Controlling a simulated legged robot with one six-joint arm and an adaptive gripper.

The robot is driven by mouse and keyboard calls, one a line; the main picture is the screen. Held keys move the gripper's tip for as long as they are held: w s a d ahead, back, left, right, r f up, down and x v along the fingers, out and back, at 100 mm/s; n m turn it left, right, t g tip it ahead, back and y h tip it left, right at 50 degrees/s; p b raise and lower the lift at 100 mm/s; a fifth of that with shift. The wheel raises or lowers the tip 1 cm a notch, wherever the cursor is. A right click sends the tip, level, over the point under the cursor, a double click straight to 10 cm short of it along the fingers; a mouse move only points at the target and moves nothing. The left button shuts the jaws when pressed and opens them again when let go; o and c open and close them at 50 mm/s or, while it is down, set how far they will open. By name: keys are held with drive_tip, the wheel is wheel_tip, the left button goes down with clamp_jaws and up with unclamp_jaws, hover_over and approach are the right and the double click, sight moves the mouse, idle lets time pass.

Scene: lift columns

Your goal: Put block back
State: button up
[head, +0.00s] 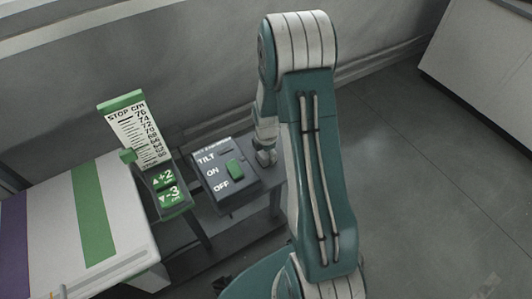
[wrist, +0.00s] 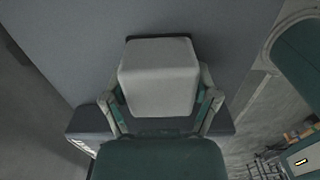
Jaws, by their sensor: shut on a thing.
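A pale grey block (wrist: 158,72) with rounded edges fills the middle of the wrist view. My gripper (wrist: 160,98) has a finger on each side of it and is shut on it. A plain grey surface (wrist: 85,50) lies beyond the block; whether the block touches it I cannot tell.
In the head view, a tabletop (head: 126,215) with purple and green stripes is at left. Beside it stand a STOP cm scale (head: 140,128), green +2 and -3 buttons (head: 166,188) and a grey TILT ON/OFF box (head: 226,184). Open floor (head: 430,180) lies right.

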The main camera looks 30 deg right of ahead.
drive_tip(key=o, duration=1.2)
drive_tip(key=s+a+r+m+t, duration=0.1)
drive_tip(key=a+r+m, duration=0.1)
drive_tip(key=r, duration=0.9)
drive_tip(key=s+a+r+m, duration=0.2)
drive_tip(key=r+m, duration=0.1)
drive_tip(key=r, duration=0.7)
drive_tip(key=s+a+r+m+t, duration=0.1)
drive_tip(key=s+a+r+m, duration=0.2)
drive_tip(key=s+r+m, duration=0.1)
drive_tip(key=s+a+r+m+t, duration=0.2)
drive_tip(key=s+a+r+m, duration=0.1)
drive_tip(key=s+r+m, duration=0.1)
drive_tip(key=s+a+r+m+t, duration=0.1)
drive_tip(key=s+r+m, duration=0.3)
drive_tip(key=s, duration=0.4)
drive_tip(key=shift+s+a+r+m+t, duration=0.1)
drive_tip(key=shift+a+r+m+t, duration=0.05)
drive_tip(key=shift+a+m, duration=0.25)
drive_tip(key=shift+a+r+m+t, duration=0.15)
drive_tip(key=shift+a+m, duration=0.15)
drive_tip(key=shift+a, duration=0.2)
